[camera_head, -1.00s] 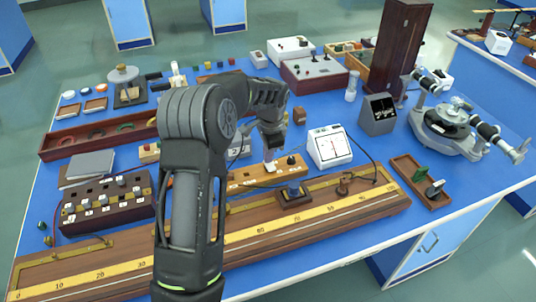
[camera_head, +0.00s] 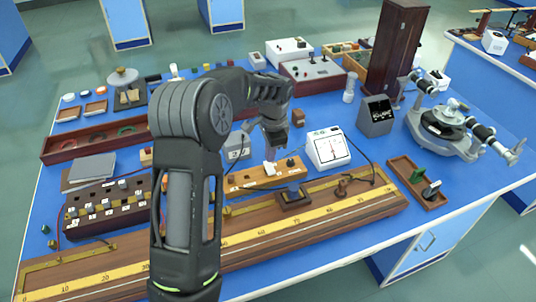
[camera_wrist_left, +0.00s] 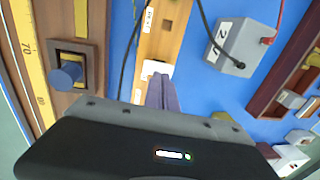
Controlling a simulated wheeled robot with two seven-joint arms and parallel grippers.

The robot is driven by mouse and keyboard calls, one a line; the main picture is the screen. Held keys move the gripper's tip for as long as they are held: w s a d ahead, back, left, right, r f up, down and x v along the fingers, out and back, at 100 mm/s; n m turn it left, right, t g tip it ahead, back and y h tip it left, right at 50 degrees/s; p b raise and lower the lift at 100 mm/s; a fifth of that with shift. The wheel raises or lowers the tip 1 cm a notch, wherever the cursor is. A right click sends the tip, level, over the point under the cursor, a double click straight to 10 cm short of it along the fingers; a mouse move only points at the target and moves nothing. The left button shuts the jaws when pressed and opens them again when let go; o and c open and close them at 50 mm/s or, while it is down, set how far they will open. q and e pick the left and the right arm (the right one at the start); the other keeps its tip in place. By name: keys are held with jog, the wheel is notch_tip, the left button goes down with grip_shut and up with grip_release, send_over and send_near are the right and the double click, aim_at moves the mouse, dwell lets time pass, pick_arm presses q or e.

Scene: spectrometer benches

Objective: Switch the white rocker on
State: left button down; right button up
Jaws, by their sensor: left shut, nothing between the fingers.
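The white rocker (camera_head: 268,170) sits on a narrow wooden block (camera_head: 244,182) in the middle of the bench, left of a dark knob (camera_head: 290,163). My left gripper (camera_head: 271,157) points down right at the rocker, shut and empty. In the left wrist view the closed fingers (camera_wrist_left: 161,88) reach to the white rocker (camera_wrist_left: 156,68) on the wooden strip and partly cover it. I cannot tell whether they touch it or which way it is tilted. My right gripper is not in view.
A white meter (camera_head: 328,149) stands right of the block. A long wooden ruler bench (camera_head: 330,204) runs in front of it, with a slider (camera_head: 293,197) on it. A grey box (camera_head: 236,147) stands behind. Dark cables lie close to the block.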

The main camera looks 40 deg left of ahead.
aim_at(271, 172)
pick_arm(q)
notch_tip(271, 172, up, 2)
jog(key=shift+s+b, duration=0.1)
jog(key=shift+b, duration=0.55)
notch_tip(271, 172, up, 8)
jog(key=d+b, duration=0.1)
jog(key=shift+s+r, duration=0.2)
jog(key=shift+s, duration=0.15)
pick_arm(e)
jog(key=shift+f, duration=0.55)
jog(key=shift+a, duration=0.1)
